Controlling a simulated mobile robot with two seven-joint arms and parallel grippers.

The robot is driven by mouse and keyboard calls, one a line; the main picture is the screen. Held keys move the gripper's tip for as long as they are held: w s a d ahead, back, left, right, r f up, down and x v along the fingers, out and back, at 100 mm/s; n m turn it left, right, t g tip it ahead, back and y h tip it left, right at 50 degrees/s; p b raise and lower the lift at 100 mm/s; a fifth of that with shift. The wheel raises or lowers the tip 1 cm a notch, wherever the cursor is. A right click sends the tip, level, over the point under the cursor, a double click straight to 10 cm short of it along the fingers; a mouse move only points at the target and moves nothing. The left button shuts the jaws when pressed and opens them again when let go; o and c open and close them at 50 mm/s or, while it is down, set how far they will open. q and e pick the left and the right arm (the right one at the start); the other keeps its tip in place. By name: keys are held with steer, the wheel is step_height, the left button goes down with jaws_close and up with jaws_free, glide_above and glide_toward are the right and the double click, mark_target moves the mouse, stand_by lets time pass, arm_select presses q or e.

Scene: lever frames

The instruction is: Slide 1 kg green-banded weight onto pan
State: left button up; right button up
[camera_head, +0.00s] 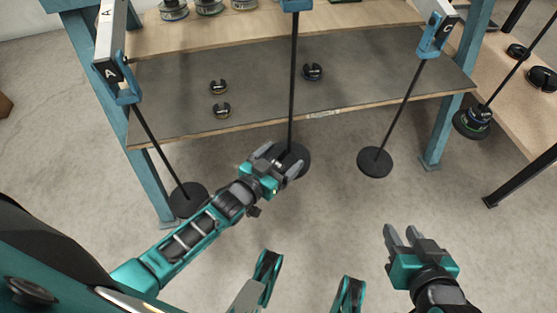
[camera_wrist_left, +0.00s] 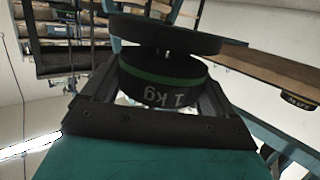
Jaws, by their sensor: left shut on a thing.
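The 1 kg green-banded weight (camera_wrist_left: 165,80) sits between the fingers of my left gripper in the left wrist view, its lettering upside down in the picture. A dark round disc (camera_wrist_left: 165,33) lies close against it; contact is unclear. In the head view my left gripper (camera_head: 283,161) is at the middle hanging pan (camera_head: 301,155), partly covering it and hiding the weight. The pan hangs on a thin dark rod (camera_head: 292,90). My right gripper (camera_head: 400,233) is open and empty, over the floor at lower right.
Other pans hang at left (camera_head: 188,200) and right (camera_head: 375,162). A loaded hanger (camera_head: 472,121) is at far right. Dark slotted weights (camera_head: 219,87) lie on the shelf's grey mat (camera_head: 260,85). Blue posts (camera_head: 443,130) flank the shelf. Floor between the right pan and right gripper is clear.

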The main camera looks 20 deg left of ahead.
mark_target(288, 152)
arm_select(q)
steer(key=shift+w+d+r, duration=0.1)
steer(key=shift+w+d, duration=0.05)
steer(key=shift+w, duration=0.25)
steer(key=shift+w+d+r, duration=0.1)
steer(key=shift+w, duration=0.3)
steer(key=shift+w+d, duration=0.1)
steer(key=shift+w, duration=0.25)
steer(key=shift+w, duration=0.3)
stand_by(0.3)
steer(key=shift+w+d, duration=0.2)
steer(key=shift+w, duration=0.2)
steer(key=shift+f, duration=0.4)
stand_by(0.9)
